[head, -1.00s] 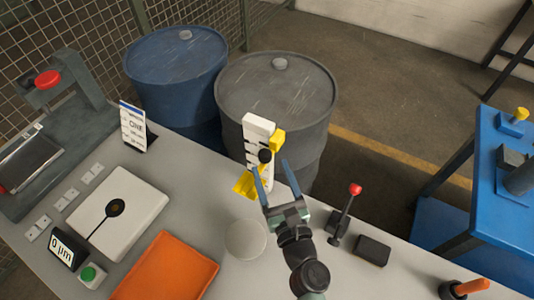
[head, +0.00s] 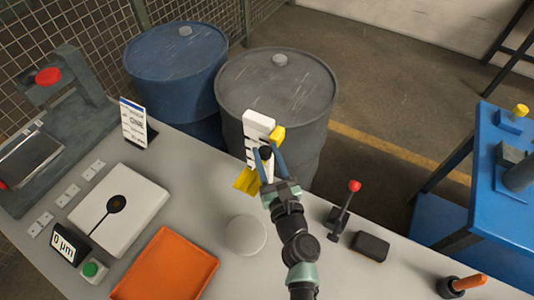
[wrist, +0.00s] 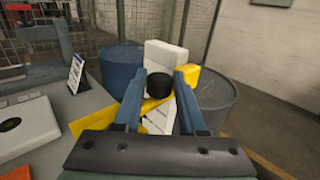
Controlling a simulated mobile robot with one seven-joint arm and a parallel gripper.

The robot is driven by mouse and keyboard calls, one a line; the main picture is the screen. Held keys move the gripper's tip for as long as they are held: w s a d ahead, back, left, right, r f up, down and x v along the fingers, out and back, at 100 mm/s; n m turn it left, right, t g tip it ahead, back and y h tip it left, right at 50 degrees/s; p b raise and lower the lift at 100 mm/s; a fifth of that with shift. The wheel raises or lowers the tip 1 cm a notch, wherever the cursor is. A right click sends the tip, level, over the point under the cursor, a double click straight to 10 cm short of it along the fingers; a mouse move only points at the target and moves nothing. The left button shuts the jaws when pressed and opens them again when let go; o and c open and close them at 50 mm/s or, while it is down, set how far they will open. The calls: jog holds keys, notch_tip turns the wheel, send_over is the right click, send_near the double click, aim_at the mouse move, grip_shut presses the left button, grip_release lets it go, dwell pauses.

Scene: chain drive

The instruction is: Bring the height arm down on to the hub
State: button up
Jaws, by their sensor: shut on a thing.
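A white upright gauge (head: 259,122) with dark marks stands at the back edge of the table, in front of the grey drum. It has a yellow block (head: 277,136) at its upper right, a black knob (head: 265,153) in front, and a yellow piece (head: 245,181) at its lower left. My gripper (head: 266,155) is shut on the black knob, with a blue finger on each side. The wrist view shows the knob (wrist: 159,87) between the fingertips. A pale round disc (head: 246,235) lies on the table nearby; I cannot tell whether it is the hub.
An orange tray (head: 166,264), a white plate with a black disc (head: 120,208) and a 0 µm display (head: 68,247) are at left. A red-knobbed lever (head: 345,208) and a black block (head: 371,246) are right of my arm. Two drums stand behind the table.

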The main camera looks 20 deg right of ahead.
grip_shut()
dwell(0.8)
jog(key=shift+f, duration=0.15)
notch_tip(320, 180, down, 20)
jog(key=b, duration=2.1)
jog(key=shift+f, duration=0.25)
jog(key=o, duration=0.9)
grip_release()
jog(key=shift+r, duration=0.1)
jog(key=shift+s, duration=0.1)
